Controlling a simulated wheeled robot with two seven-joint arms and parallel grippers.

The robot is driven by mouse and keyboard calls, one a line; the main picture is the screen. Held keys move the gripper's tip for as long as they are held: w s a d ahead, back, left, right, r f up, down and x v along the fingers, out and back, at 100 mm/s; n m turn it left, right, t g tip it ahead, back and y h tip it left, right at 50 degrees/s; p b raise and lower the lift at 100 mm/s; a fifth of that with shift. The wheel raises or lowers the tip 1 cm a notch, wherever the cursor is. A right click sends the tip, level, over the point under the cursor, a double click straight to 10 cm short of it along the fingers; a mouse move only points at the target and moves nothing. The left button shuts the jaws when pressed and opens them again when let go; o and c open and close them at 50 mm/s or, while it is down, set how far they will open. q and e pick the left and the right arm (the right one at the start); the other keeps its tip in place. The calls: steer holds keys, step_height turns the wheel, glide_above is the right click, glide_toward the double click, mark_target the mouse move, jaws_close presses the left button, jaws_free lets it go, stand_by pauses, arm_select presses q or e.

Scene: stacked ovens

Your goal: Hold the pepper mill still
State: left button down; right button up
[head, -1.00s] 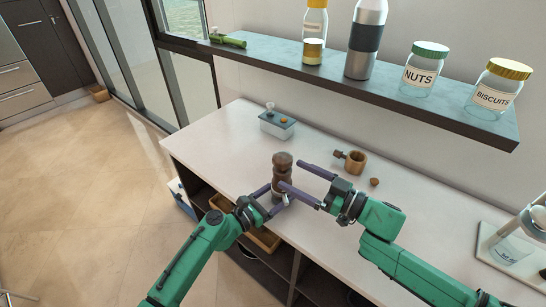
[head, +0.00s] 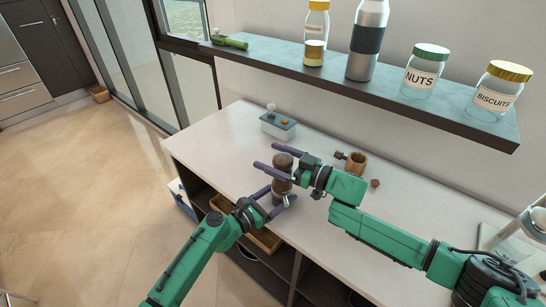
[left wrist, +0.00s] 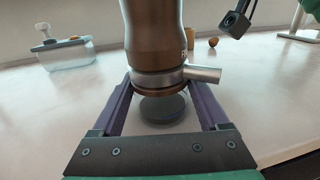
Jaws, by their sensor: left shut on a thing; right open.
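The brown wooden pepper mill (head: 282,187) stands upright near the counter's front edge. My left gripper (head: 281,194) is shut on its lower part. In the left wrist view, the mill (left wrist: 155,35) stands between the purple fingers, with a metal collar and a short metal stub (left wrist: 203,73) pointing right. A dark round disc (left wrist: 162,107) shows beneath it; I cannot tell whether the mill touches it. My right gripper (head: 264,157) is open at the mill's top, one finger on each side of the knob; contact cannot be told.
A wooden cup (head: 357,161) and a small brown ball (head: 375,183) lie right of the mill on the counter (head: 230,150). A clear box with a blue-grey lid (head: 278,124) stands behind. A shelf (head: 390,88) with jars and a bottle hangs above. The counter's left part is clear.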

steer(key=c, duration=1.4)
steer(key=shift+o, duration=0.2)
steer(key=shift+a+m+t+h, duration=0.1)
steer(key=shift+m+t+h, duration=0.25)
steer(key=shift+t, duration=0.25)
steer(key=m+t+h, duration=0.2)
steer(key=w+d+m+t+h, duration=0.1)
steer(key=m+t+h, duration=0.1)
steer(key=h, duration=0.1)
steer(key=m+t+h, duration=0.2)
steer(key=m, duration=0.1)
steer(key=shift+w+d+r+t+h, duration=0.15)
steer(key=shift+w+d+t+h, duration=0.05)
steer(key=shift+d+t+h, duration=0.2)
steer(key=o, duration=1.4)
steer(key=shift+c, duration=0.2)
